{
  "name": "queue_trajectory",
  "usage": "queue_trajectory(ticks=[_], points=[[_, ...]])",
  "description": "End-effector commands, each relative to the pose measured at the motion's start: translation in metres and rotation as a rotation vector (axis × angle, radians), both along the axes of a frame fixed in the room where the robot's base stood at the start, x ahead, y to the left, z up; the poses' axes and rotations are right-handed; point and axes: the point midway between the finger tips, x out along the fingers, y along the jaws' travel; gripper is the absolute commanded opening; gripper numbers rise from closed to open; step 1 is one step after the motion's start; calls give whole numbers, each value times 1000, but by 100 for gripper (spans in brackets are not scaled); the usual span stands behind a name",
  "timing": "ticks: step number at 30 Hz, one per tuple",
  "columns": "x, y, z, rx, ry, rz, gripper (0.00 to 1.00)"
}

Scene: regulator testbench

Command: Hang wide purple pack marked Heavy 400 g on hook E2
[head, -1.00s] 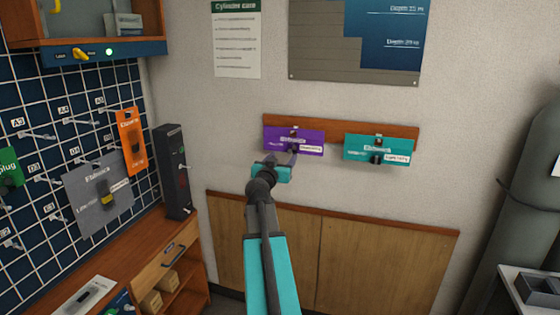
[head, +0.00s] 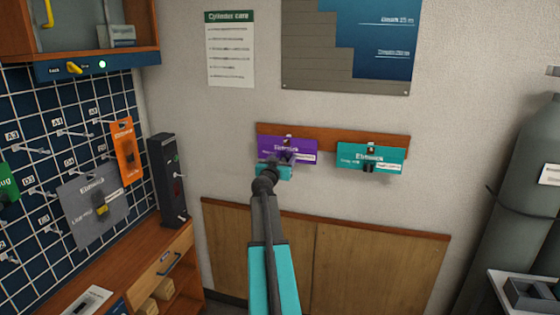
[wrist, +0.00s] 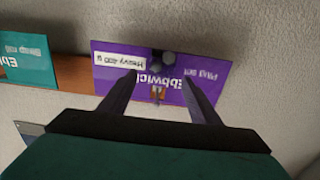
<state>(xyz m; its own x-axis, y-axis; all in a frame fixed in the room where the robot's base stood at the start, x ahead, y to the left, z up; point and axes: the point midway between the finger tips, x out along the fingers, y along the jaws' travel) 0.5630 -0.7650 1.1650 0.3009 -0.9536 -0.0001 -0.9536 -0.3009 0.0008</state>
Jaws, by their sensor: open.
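The wide purple pack (head: 285,149) hangs on a wooden rail on the back wall in the head view. In the wrist view the purple pack (wrist: 128,79) shows upside down, with a white label reading Heavy 400 g. My gripper (head: 286,157) is open in front of it. In the wrist view the two fingers of my gripper (wrist: 160,80) point at the pack and overlap its face, with nothing visibly clamped. Whether they touch it I cannot tell. The grid board with labelled hooks (head: 52,150) is at the left; I cannot make out hook E2.
A teal pack (head: 365,157) hangs on the same wooden rail (head: 325,148), right of the purple one. Orange (head: 122,140) and grey (head: 80,215) packs hang on the grid. A dark upright unit (head: 168,185) stands beside it. A grey cylinder (head: 515,200) is at right.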

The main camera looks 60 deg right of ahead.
Motion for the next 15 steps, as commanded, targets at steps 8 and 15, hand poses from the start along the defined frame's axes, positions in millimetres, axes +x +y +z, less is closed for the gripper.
queue_trajectory(ticks=[8, 15], points=[[6, -19, 1, 0, 0, -1, 57], [7, -21, 0, 0, -1, 0, 57]])
